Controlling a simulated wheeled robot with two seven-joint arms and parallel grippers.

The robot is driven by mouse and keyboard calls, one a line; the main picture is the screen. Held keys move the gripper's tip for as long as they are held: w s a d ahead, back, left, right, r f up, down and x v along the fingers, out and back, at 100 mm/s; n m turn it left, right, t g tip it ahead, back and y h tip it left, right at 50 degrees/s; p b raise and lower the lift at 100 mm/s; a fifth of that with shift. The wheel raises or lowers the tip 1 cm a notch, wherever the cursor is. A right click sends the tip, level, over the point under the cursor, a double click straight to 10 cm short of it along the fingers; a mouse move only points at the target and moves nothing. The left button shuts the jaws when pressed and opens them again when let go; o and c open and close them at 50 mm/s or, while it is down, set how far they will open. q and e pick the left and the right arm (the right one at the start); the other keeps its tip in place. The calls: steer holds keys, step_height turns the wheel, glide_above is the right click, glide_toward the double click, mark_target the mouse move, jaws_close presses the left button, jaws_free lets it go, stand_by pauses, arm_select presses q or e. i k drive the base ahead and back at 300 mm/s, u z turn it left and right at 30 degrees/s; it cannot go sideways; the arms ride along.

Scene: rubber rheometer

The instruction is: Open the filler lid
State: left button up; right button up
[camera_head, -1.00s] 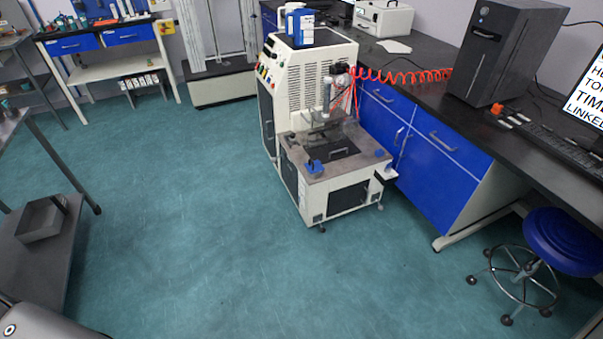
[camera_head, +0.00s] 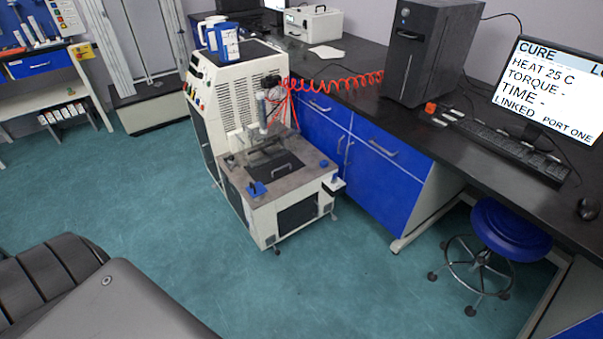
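The rheometer (camera_head: 290,217) is a white cabinet with a lower front deck, standing on the floor against the bench. A dark panel with a handle (camera_head: 275,166) lies flat in its deck; I cannot tell whether this is the filler lid. A clear guard and a grey vertical cylinder (camera_head: 262,112) stand behind it. Blue clamps (camera_head: 257,188) sit at the deck's corners. Neither of my grippers is in view; only grey parts of my own body show at the bottom left.
A black bench with blue drawers (camera_head: 370,165) runs along the right, bearing a black computer tower (camera_head: 425,55), a monitor (camera_head: 550,85) and a keyboard (camera_head: 505,143). A blue stool (camera_head: 500,222) stands before it. Teal floor (camera_head: 330,285) in front of the rheometer is clear.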

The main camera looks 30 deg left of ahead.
mark_target(256, 186)
steer(key=z, duration=0.4)
steer(key=i, duration=0.7)
steer(key=u, duration=0.55)
steer(key=i, duration=0.75)
steer(key=u, duration=0.85)
